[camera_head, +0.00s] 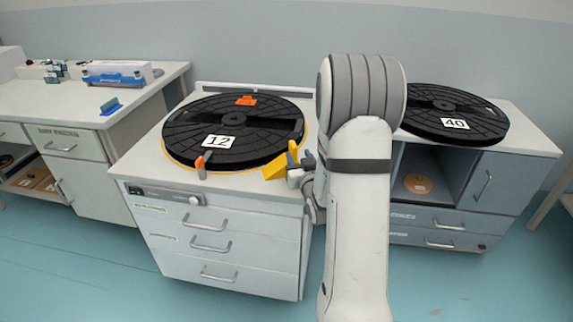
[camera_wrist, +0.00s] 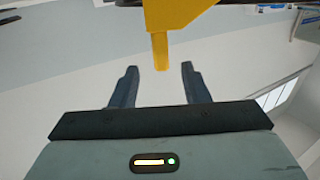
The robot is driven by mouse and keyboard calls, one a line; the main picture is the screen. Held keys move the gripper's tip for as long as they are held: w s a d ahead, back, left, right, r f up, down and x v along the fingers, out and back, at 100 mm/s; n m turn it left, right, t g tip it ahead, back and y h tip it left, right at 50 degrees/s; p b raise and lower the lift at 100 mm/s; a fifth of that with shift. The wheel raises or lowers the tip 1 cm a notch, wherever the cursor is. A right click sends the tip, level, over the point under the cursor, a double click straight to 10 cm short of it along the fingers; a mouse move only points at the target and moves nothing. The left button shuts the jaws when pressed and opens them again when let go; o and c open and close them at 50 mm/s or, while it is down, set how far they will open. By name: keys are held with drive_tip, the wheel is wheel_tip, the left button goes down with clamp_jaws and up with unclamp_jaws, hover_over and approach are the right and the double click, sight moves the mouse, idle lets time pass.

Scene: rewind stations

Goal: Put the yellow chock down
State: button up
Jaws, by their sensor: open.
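The yellow chock (camera_head: 279,166) is at the front right edge of the black disc marked 12 (camera_head: 205,118), by the cabinet top's corner. My gripper (camera_head: 303,167) is just right of the chock in the head view. In the wrist view my gripper (camera_wrist: 158,76) is open, its two dark fingers apart. The chock (camera_wrist: 178,14) shows at the top of that view, its narrow stem pointing down toward the gap between the fingertips, and no finger visibly touches it. Whether the chock rests fully on the cabinet top cannot be told.
An orange block (camera_head: 245,100) lies on the disc's far side. An orange-tipped grey peg (camera_head: 201,166) stands at its front edge. A second black disc marked 40 (camera_head: 432,100) is on the right cabinet. A left bench (camera_head: 130,107) carries a blue and white device (camera_head: 117,74).

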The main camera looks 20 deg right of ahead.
sight(295, 148)
drive_tip(key=w, duration=0.4)
drive_tip(key=shift+w+d+r, duration=0.25)
drive_tip(key=shift+w+r, duration=0.1)
drive_tip(key=shift+s, duration=0.1)
clamp_jaws()
